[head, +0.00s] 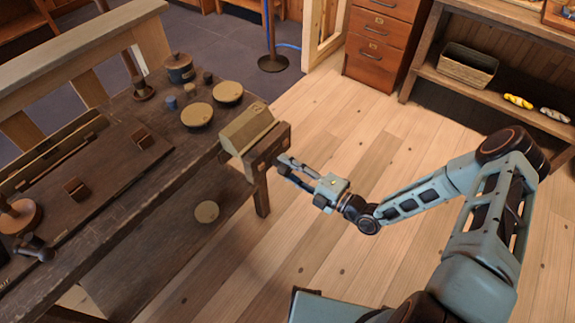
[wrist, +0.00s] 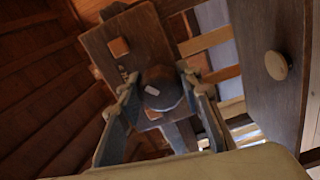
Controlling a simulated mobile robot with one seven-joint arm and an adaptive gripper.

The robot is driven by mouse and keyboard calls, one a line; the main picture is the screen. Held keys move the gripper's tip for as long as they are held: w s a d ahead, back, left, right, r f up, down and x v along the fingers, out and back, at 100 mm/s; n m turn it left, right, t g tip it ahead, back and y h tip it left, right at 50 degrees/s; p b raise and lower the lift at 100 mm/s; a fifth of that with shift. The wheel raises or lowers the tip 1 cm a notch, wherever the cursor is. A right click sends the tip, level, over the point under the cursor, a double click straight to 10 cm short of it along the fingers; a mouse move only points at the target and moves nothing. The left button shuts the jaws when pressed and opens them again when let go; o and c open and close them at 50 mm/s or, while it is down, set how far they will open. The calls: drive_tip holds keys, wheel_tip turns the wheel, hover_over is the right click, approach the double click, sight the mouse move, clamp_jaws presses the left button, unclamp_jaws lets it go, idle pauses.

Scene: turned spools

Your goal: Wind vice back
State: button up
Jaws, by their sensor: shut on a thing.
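The wooden bench vice (head: 268,149) stands at the near right end of the dark workbench (head: 150,190). Its dark wooden jaw with square pale inlays also shows in the wrist view (wrist: 112,28). An olive-tan block (head: 247,127) sits at the top of the vice, against the jaw. My gripper (head: 284,168) is at the outer face of the jaw. In the wrist view its two fingers (wrist: 158,92) are on either side of a dark round hub (wrist: 166,98) with a small pale mark, shut on it. The head view hides the hub behind my gripper.
Several round-topped spools (head: 197,115) and small turned pieces stand on the bench. A tan disc (head: 207,211) lies lower down beside the bench top. A drawer cabinet (head: 382,40) and a shelf with a basket (head: 467,66) stand behind. The plank floor (head: 355,120) between is clear.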

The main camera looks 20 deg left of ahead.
drive_tip(key=n, duration=0.2)
drive_tip(key=n+p, duration=0.1)
drive_tip(key=n, duration=0.3)
drive_tip(key=shift+a+r+p, duration=0.15)
drive_tip(key=shift+r+p, duration=0.25)
drive_tip(key=n+p, duration=0.1)
drive_tip(key=n, duration=0.3)
drive_tip(key=shift+r, duration=0.1)
drive_tip(key=n+p, duration=0.1)
drive_tip(key=n, duration=0.2)
drive_tip(key=shift+n, duration=0.4)
drive_tip(key=n+p, duration=0.1)
drive_tip(key=n, duration=0.2)
drive_tip(key=n+p, duration=0.1)
drive_tip(key=n, duration=0.3)
drive_tip(key=shift+s+a, duration=0.1)
drive_tip(key=shift+s, duration=0.1)
drive_tip(key=n+p, duration=0.2)
drive_tip(key=n, duration=0.4)
drive_tip(key=shift+s+p, duration=0.1)
drive_tip(key=shift+p, duration=0.2)
drive_tip(key=shift+n, duration=0.3)
drive_tip(key=o, duration=1.2)
drive_tip(key=shift+a+f, duration=0.1)
drive_tip(key=shift+f, duration=0.1)
drive_tip(key=shift+c, duration=0.2)
